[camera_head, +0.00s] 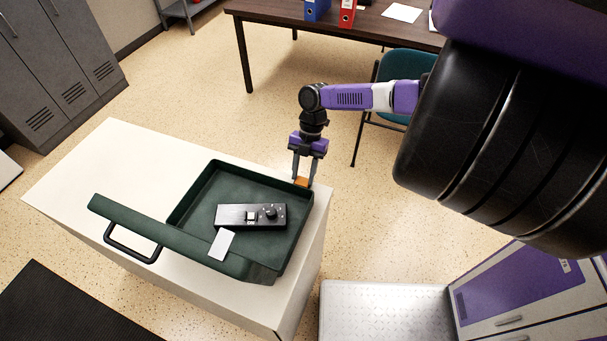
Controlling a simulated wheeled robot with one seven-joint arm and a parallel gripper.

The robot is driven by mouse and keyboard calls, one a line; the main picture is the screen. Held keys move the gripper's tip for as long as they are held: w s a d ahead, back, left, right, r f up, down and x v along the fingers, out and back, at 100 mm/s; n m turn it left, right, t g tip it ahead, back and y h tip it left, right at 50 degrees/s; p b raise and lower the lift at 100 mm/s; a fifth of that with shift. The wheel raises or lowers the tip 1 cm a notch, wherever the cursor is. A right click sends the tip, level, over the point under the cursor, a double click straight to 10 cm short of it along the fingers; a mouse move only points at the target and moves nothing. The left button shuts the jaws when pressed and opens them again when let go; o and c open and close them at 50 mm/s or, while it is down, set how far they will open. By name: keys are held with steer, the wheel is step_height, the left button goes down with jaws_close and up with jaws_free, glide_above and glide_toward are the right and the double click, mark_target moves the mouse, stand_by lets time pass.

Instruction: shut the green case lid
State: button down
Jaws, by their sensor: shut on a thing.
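The dark green case (187,201) stands open on the white cabinet top. A thick green slab with a black handle (133,243), which looks like the lid (150,226), stands raised along the case's near-left side, seen almost edge-on. My gripper (302,178) points down at the case's far right corner, away from this slab. It is shut on a small orange piece (301,182); whether that piece is fixed to the case I cannot tell. Inside the case lies a black panel (232,216) with a knob and a light square.
A white card (221,244) lies at the case's near side, by the slab. The white cabinet top (115,165) is bare to the left. A desk (265,22) with binders and a teal chair (400,65) stand behind. Grey lockers (60,75) are at left.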

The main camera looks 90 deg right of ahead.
steer(key=c, duration=0.8)
jaws_free()
steer(key=shift+c, duration=0.2)
steer(key=w+b+v, duration=0.1)
steer(key=v, duration=0.6)
steer(key=shift+s+r, duration=0.4)
steer(key=shift+s, duration=0.15)
steer(key=shift+d, duration=0.15)
